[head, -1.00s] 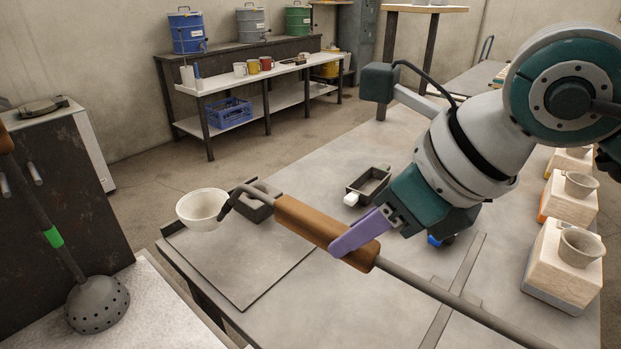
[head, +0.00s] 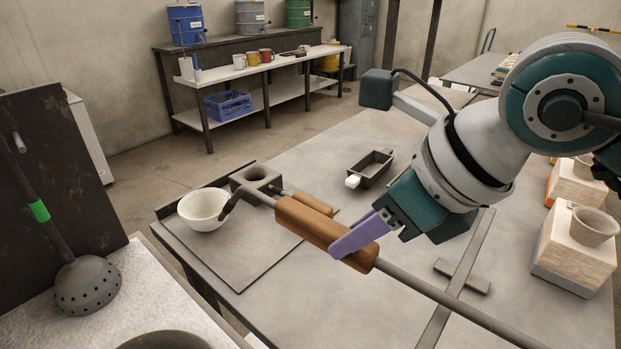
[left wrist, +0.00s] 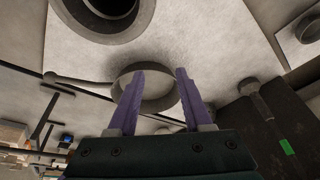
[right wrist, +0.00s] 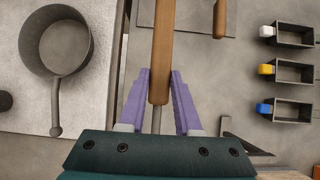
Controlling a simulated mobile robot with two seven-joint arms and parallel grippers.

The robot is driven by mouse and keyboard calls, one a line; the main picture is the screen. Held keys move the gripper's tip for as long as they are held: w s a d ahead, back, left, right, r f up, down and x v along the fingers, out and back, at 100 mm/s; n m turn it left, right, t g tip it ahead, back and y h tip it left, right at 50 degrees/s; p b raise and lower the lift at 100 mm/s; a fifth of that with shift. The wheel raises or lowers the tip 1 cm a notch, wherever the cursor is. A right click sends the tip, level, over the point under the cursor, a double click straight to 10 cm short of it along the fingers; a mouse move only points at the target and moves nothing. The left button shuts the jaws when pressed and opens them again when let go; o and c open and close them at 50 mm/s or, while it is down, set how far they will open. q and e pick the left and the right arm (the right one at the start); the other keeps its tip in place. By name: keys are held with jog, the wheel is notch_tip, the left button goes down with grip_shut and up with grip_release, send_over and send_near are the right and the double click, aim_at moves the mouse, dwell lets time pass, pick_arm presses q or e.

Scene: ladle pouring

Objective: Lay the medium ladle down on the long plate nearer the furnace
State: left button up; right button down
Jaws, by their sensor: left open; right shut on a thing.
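My right gripper (head: 350,240) is shut on the brown wooden grip (head: 310,226) of a long ladle. The ladle's white bowl (head: 202,209) is at the left, and its thin rod runs to the lower right. The bowl appears in front of or above a flat grey plate (head: 240,262) at the table's left end; any gap below is unclear. In the right wrist view the wooden grip (right wrist: 163,50) passes between the fingers. My left gripper (left wrist: 160,75) is open, seen only in its wrist view, with a grey round vessel (left wrist: 158,98) beyond the fingers.
A grey block with a hole (head: 256,176) and another brown handle (head: 313,203) are behind the held ladle. A grey ingot mould (head: 373,168) stands farther back. A crossed strip (head: 468,262) lies right. A perforated skimmer (head: 88,285) hangs left. Pale blocks with cups (head: 572,243) stand right.

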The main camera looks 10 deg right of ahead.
jog(key=shift+w, duration=0.1)
jog(key=c, duration=0.8)
grip_release()
jog(key=shift+c, duration=0.2)
jog(key=o, duration=0.3)
jog(key=shift+f, duration=0.2)
jog(key=v, duration=1)
notch_tip(320, 180, up, 7)
jog(key=p, duration=0.4)
jog(key=shift+r+p, duration=0.1)
jog(key=shift+p, duration=0.3)
